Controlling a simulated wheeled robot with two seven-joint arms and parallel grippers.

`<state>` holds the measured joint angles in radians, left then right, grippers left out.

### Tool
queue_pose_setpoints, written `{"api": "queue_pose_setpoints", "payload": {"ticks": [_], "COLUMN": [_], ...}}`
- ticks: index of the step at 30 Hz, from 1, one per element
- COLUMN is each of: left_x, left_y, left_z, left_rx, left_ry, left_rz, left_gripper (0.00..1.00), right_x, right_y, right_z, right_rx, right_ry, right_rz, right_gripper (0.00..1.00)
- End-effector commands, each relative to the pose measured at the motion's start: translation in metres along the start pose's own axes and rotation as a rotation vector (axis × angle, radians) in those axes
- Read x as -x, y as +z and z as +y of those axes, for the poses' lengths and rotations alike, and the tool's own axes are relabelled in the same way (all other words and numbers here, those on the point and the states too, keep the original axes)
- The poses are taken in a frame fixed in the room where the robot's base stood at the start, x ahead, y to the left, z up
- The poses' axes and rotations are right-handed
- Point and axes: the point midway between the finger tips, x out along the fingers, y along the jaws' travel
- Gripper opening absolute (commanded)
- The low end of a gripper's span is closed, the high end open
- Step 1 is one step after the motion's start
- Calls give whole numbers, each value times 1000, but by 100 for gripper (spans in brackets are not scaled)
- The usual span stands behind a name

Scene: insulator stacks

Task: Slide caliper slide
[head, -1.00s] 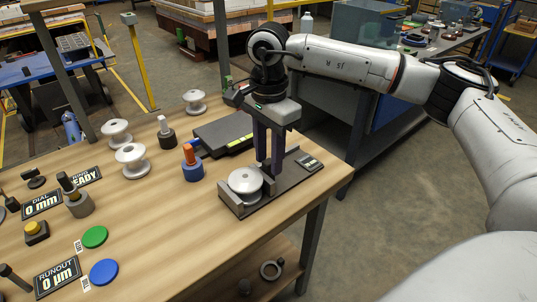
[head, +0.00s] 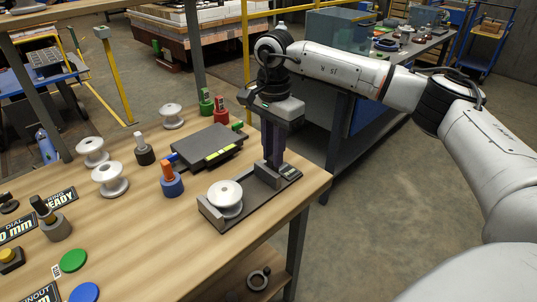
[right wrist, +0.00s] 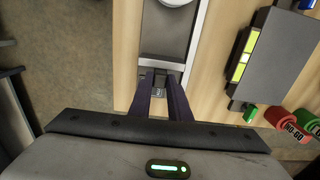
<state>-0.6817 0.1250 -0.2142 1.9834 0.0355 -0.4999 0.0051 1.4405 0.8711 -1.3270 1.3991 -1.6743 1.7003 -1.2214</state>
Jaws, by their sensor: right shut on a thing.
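The caliper has a dark base (head: 238,212) near the table's right end, with a grey slide block (head: 267,174) on it and a small display (head: 289,173) at its far right end. A white spool-shaped insulator (head: 225,194) stands on the base by the left end. The slide block is apart from the insulator. My right gripper (head: 273,163) points down, shut on the slide. In the right wrist view its fingers (right wrist: 163,88) reach the slide block (right wrist: 160,66), partly hiding the display; the insulator (right wrist: 174,2) is cut off above. My left gripper is not in view.
A dark flat case (head: 208,146) lies behind the caliper, with red (head: 221,112) and green (head: 206,102) pieces beyond it. An orange-and-blue plug (head: 172,181) and several white insulators (head: 110,179) stand to the left. Green (head: 73,260) and blue discs lie at front left.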

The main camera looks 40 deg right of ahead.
Motion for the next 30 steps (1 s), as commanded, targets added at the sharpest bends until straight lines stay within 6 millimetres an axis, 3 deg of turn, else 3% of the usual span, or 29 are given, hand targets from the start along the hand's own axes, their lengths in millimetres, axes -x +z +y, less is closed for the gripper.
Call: {"api": "queue_pose_setpoints", "payload": {"ticks": [5,6,9,20,23,30], "left_x": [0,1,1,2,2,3], "left_y": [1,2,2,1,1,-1], "left_z": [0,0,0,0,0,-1], "left_rx": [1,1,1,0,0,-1], "left_ry": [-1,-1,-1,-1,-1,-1], "left_rz": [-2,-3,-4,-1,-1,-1], "left_gripper": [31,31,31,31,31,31], "right_x": [1,1,1,5,17,65], "right_y": [-4,-5,-5,-3,-3,-2], "right_z": [0,0,0,0,-1,0], "right_rx": [-5,-6,-6,-4,-4,-4], "right_ry": [-6,-6,-6,-5,-8,-8], "right_rz": [5,6,5,4,4,3], "right_gripper": [0,19,35,36,36,36]}}
